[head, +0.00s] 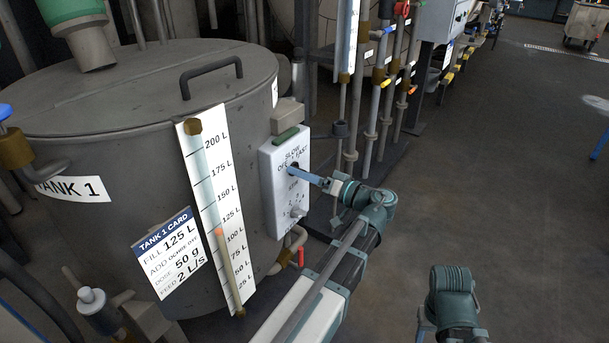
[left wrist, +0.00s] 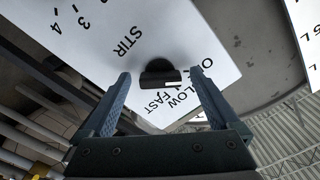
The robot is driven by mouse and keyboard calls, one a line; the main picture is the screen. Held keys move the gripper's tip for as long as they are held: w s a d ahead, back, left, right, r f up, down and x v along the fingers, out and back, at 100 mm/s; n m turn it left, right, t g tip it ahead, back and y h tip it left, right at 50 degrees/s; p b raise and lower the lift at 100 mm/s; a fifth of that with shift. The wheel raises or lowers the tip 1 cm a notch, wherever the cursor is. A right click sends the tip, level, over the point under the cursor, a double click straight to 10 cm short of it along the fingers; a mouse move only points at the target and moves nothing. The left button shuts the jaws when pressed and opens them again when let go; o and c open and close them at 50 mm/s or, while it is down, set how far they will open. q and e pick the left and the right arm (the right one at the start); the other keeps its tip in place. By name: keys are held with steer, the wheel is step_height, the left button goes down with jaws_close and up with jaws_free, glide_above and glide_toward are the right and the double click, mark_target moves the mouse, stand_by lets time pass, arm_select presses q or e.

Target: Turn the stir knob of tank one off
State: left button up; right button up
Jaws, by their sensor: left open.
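The white control box (head: 270,190) is fixed to the side of tank one (head: 90,125). Its upper dial, marked OFF, SLOW, FAST and STIR, carries the black stir knob (head: 294,163). My left gripper (head: 298,171) is right at this knob and partly hides it. In the left wrist view the black knob (left wrist: 160,78) lies between the two spread fingers, with a gap on each side. Which setting it points to is not clear. My right gripper (head: 425,324) is low in the head view, away from the box, and its fingers are mostly hidden.
A second, grey knob (head: 297,211) with numbers sits lower on the same box. A level scale (head: 215,205) and the tank card (head: 168,255) are left of it. Pipes with coloured valves (head: 375,85) stand behind. The floor (head: 500,180) at the right is clear.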

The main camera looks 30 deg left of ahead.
arm_select(q)
steer(key=shift+d, duration=0.1)
steer(key=s+d, duration=0.1)
steer(key=d, duration=1.2)
steer(key=shift+d, duration=0.3)
steer(key=shift+s+a, duration=0.1)
steer(key=s+f+m+g+h, duration=0.1)
steer(key=s+f+m+h, duration=0.2)
steer(key=f+h, duration=0.45)
steer(key=s+f+m+h, duration=0.4)
steer(key=f+h, duration=0.1)
steer(key=f, duration=0.6)
steer(key=s+d+f+m+h+p, duration=0.15)
steer(key=s+d+m+h, duration=0.4)
steer(key=d, duration=1.05)
step_height(320, 180, up, 38)
steer(key=s+y+p, duration=0.1)
steer(key=s+p, duration=0.1)
steer(key=p, duration=3.5)
steer(key=shift+s+d+f+p, duration=0.25)
steer(key=shift+d+p, duration=0.1)
steer(key=shift+p, duration=0.05)
